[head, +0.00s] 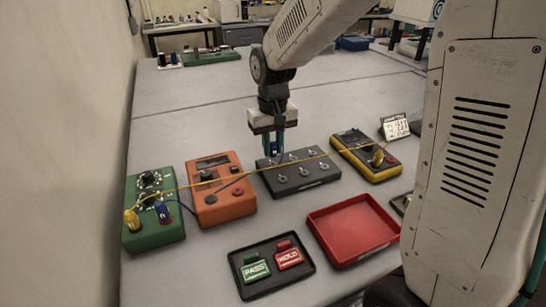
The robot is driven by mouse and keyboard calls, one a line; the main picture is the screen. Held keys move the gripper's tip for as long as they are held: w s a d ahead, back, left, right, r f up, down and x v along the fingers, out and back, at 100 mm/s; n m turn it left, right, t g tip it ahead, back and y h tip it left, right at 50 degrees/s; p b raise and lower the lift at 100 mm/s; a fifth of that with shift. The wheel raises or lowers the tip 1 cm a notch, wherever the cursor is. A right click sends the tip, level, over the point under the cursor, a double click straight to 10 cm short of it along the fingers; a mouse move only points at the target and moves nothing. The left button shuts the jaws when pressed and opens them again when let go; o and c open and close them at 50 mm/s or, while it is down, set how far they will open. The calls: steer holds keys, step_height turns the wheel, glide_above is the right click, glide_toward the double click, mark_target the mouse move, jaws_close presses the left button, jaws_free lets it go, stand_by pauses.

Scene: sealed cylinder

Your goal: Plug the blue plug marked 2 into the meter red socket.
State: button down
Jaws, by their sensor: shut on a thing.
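My gripper (273,145) is shut on a small blue plug (274,149), held over the back edge of a dark grey block with several metal posts (300,172). The mark on the plug is too small to read. The yellow meter (366,156) stands to the right of the block, with a red spot (392,161) near its front right corner, which looks like the red socket. A yellow plug (377,157) stands in the meter beside that spot. Another blue plug (163,211) stands on the green box (153,237) at the left, with a dark blue cable leading right.
A yellow cable (225,180) runs from a yellow plug (131,219) on the green box, across the orange device (220,207) and the block, to the meter. A red tray (353,229), a black tray with PASS and HOLD tags (270,286), and a small card (395,126) are nearby.

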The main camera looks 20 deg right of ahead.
mark_target(273, 143)
steer(key=shift+r, duration=1.6)
steer(key=shift+s, duration=0.15)
